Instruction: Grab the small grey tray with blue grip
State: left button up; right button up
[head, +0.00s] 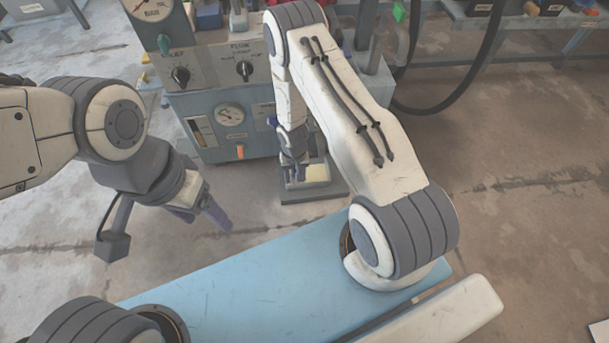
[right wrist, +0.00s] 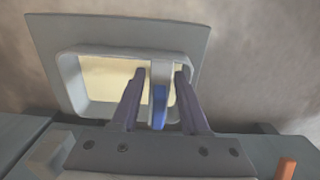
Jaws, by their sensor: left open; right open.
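The small grey tray (right wrist: 71,84) shows in the right wrist view as a light grey rim around a pale yellow inside. Its blue grip (right wrist: 159,108) stands on an upright grey bar at the near side. The tray also shows in the head view (head: 318,173), partly hidden by my right gripper. My right gripper (right wrist: 160,76) is open, with one finger on each side of the grip; I cannot tell whether either finger touches it. In the head view, my left gripper (head: 205,214) is open and empty above the floor, well left of the tray.
The tray rests on a darker grey plate (right wrist: 60,32) in front of the blue-grey press machine (head: 185,115) with gauges and knobs. An orange lever (right wrist: 286,168) shows at the lower right of the right wrist view. A black hose (head: 455,100) hangs right of the machine.

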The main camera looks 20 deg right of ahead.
grip_shut()
jog(key=shift+r, duration=0.15)
